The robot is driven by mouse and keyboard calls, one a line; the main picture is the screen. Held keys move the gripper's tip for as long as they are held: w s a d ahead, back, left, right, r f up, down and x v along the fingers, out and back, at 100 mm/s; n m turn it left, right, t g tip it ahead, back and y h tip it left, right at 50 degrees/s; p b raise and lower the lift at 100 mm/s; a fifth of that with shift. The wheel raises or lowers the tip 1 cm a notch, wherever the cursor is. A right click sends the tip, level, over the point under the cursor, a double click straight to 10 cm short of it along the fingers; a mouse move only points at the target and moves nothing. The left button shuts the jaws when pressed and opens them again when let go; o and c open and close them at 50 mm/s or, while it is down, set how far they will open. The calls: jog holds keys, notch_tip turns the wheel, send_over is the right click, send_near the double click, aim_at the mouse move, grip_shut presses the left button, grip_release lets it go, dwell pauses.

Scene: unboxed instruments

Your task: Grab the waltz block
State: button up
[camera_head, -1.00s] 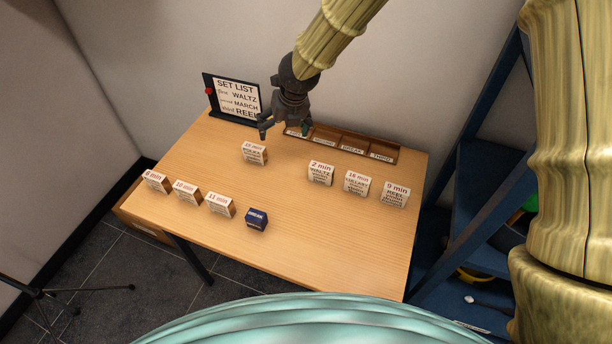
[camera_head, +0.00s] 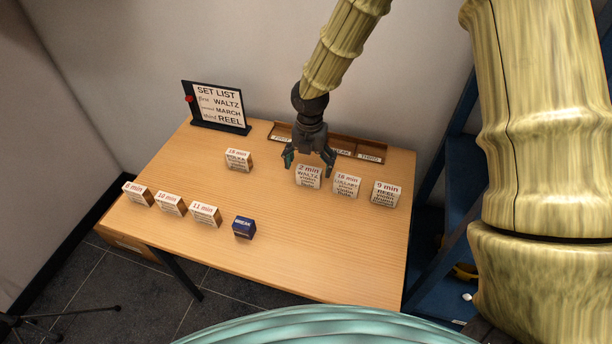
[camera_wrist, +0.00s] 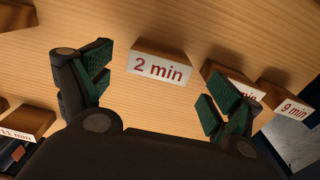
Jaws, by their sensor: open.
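The waltz block (camera_head: 308,177) is a white-faced block with wooden sides, marked "2 min WALTZ", standing upright on the table right of centre. In the wrist view the waltz block (camera_wrist: 160,66) shows its "2 min" label between and beyond my fingers. My gripper (camera_head: 310,164) is open and empty, pointing down just above and behind the block in the head view. In the wrist view the two green-padded fingers (camera_wrist: 160,85) are spread to either side of it. I cannot tell whether a finger touches it.
To its right stand a 16 min block (camera_head: 346,185) and the 9 min reel block (camera_head: 387,194). A 15 min block (camera_head: 239,160), a row of blocks (camera_head: 171,203) and a blue block (camera_head: 244,228) are left. A slotted tray (camera_head: 398,158) and set list board (camera_head: 217,106) stand behind.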

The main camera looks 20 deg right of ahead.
aim_at(309, 176)
jog(key=shift+w+d+f+p, duration=0.15)
jog(key=shift+f+p, duration=0.2)
jog(key=shift+f, duration=1.15)
jog(key=shift+w+a+f+p, duration=0.1)
jog(key=shift+f+p, duration=0.25)
jog(key=shift+f, duration=1.1)
jog(key=shift+c, duration=0.5)
jog(key=c, duration=1)
